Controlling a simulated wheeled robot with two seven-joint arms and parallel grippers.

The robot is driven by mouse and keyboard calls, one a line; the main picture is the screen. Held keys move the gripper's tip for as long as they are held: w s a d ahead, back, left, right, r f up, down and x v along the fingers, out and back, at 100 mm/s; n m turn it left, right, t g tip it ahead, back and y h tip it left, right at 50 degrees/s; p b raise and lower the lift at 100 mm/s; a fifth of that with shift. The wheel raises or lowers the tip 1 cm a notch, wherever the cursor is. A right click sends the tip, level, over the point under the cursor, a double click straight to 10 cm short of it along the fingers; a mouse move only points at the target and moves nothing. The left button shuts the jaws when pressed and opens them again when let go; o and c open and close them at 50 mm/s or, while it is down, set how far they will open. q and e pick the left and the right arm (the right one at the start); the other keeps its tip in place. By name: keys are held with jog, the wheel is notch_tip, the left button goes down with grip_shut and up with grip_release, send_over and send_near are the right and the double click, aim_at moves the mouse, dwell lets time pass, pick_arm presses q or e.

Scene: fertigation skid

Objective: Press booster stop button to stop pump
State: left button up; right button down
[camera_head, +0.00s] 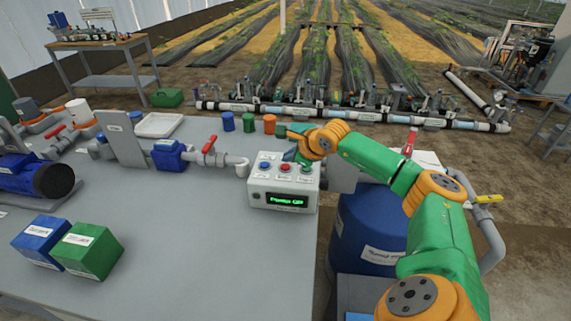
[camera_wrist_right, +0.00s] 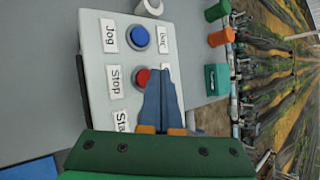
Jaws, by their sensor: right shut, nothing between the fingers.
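The control box (camera_head: 284,197) stands at the right edge of the grey bench, with a lit green display (camera_head: 287,201) whose text is hard to read. On its top are a blue button (camera_head: 265,166), a red button (camera_head: 285,167) and a green button (camera_head: 307,169). In the right wrist view the blue button (camera_wrist_right: 139,37) is by a "Jog" label and the red button (camera_wrist_right: 142,77) by a "Stop" label. My right gripper (camera_head: 291,154) is shut and empty, its tips (camera_wrist_right: 158,72) beside the red button and partly covering it. Contact cannot be told. My left gripper is out of view.
A pipe with a red-handled valve (camera_head: 209,147) runs left of the box. Blue, green and orange cups (camera_head: 249,123) stand behind it. Blue and green boxes (camera_head: 88,249) sit at front left. A blue drum (camera_head: 367,231) stands right of the bench. The bench's front middle is clear.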

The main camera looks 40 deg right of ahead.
aim_at(289, 168)
notch_tip(289, 168, up, 5)
jog(key=p, duration=0.4)
jog(key=shift+r, duration=0.1)
dwell(0.5)
dwell(0.3)
